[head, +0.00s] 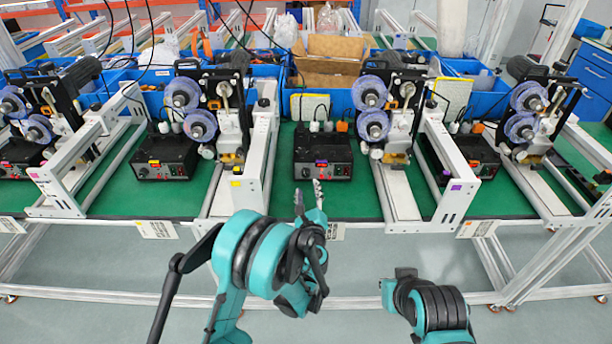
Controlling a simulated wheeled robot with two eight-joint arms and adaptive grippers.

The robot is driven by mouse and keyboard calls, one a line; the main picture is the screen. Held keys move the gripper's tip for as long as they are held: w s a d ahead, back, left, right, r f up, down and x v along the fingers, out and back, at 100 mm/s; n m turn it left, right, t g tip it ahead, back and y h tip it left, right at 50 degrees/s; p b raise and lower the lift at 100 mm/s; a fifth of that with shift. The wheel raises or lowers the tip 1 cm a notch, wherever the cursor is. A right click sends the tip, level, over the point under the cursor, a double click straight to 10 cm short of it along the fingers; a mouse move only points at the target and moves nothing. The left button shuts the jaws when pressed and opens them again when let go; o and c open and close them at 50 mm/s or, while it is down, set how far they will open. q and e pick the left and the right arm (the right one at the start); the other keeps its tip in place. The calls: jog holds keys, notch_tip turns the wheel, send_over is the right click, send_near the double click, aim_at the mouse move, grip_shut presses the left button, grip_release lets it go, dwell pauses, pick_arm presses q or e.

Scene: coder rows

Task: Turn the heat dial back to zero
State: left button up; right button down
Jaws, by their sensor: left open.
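A black control box (323,158) with small lit displays and knobs on its front stands on the green bench top in the middle. Its dial is too small to read, and I cannot tell its setting. My left gripper (309,196) is in front of this box, near the bench's front edge. Its two fingers are apart with nothing between them, and they do not appear to touch the box. My right arm shows at the lower right, but its gripper does not show.
Similar black boxes stand at the left (165,157), far left and right (473,157). Coder machines with blue reels (371,108) and white frames (258,150) flank the middle box. Blue bins and a cardboard box (330,62) are behind.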

aim_at(306, 175)
pick_arm(q)
jog(key=w, duration=0.2)
jog(key=w+b, duration=0.1)
jog(key=w, duration=0.3)
jog(key=shift+a, duration=0.25)
grip_shut()
